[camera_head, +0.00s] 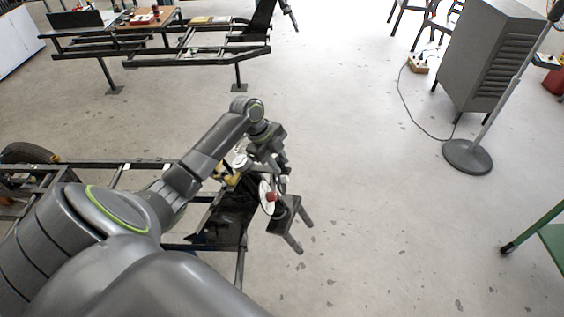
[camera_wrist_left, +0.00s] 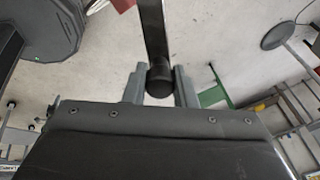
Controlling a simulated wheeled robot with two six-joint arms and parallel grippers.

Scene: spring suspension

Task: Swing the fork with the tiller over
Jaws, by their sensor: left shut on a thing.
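My left arm comes in from the left in the head view, and its gripper (camera_head: 274,178) hangs by the front end of the dark frame. In the left wrist view the two grey fingers (camera_wrist_left: 160,88) are closed around the rounded end of a black bar, which looks like the tiller (camera_wrist_left: 154,35). The bar runs up to the top edge of that view. A dark two-pronged part, seemingly the fork (camera_head: 285,216), lies just below the gripper in the head view, prongs to the lower right. The tiller's joint with the fork is hidden. My right gripper is not in view.
The near frame (camera_head: 125,166) with a wheel (camera_head: 30,153) is at the left. A second frame (camera_head: 200,60) stands behind it. A grey cabinet (camera_head: 487,60) and a round-based stand (camera_head: 468,156) are at the right. The floor between is clear.

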